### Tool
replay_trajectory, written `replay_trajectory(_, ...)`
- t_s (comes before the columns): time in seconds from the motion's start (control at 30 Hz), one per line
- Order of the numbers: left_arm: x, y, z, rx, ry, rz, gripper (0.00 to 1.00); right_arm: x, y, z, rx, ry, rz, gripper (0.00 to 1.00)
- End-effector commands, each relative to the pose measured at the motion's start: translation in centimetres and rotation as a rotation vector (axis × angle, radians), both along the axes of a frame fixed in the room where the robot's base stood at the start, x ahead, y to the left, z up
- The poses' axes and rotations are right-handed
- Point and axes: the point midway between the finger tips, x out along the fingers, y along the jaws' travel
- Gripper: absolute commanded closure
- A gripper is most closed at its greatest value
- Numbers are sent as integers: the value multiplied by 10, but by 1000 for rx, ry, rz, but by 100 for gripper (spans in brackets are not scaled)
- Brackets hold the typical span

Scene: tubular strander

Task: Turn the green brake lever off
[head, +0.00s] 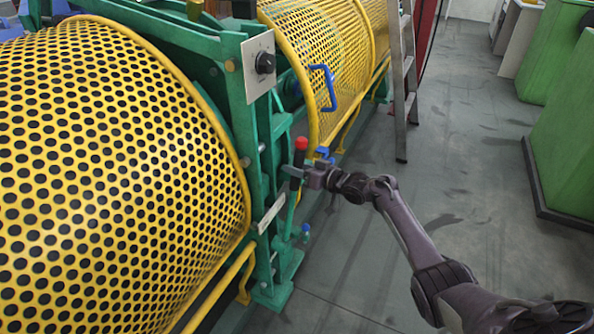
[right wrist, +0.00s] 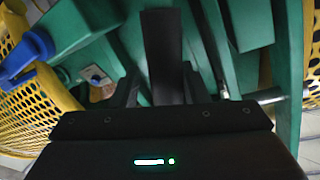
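The green brake lever (head: 291,212) stands nearly upright beside the green machine frame, with a black grip and a red knob (head: 301,143) on top. My right gripper (head: 297,175) is at the black grip, just below the knob. In the right wrist view the dark grip (right wrist: 164,45) stands between the two fingers (right wrist: 162,92), which appear shut on it, one on each side. The lever's lower part is partly hidden by the frame. My left gripper is not in view.
Yellow perforated guards (head: 110,170) flank the green frame (head: 240,110). A blue handle (head: 327,88) sticks out from the farther guard. A panel with a black knob (head: 265,63) is above. A ladder (head: 404,80) stands behind; the grey floor at right is clear up to the green bins (head: 565,130).

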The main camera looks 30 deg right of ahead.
Motion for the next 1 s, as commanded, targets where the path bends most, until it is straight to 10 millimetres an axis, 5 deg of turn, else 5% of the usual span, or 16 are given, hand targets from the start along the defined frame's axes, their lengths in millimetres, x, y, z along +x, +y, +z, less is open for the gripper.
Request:
replay_trajectory(0.37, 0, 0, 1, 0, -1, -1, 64, -3, 1, -1, -2, 1, 6, 51)
replay_trajectory(0.8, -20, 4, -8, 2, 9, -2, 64, -59, -31, 8, -2, 1, 4, 51)
replay_trajectory(1.0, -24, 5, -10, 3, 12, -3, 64, -68, -37, 10, -1, 1, 4, 51)
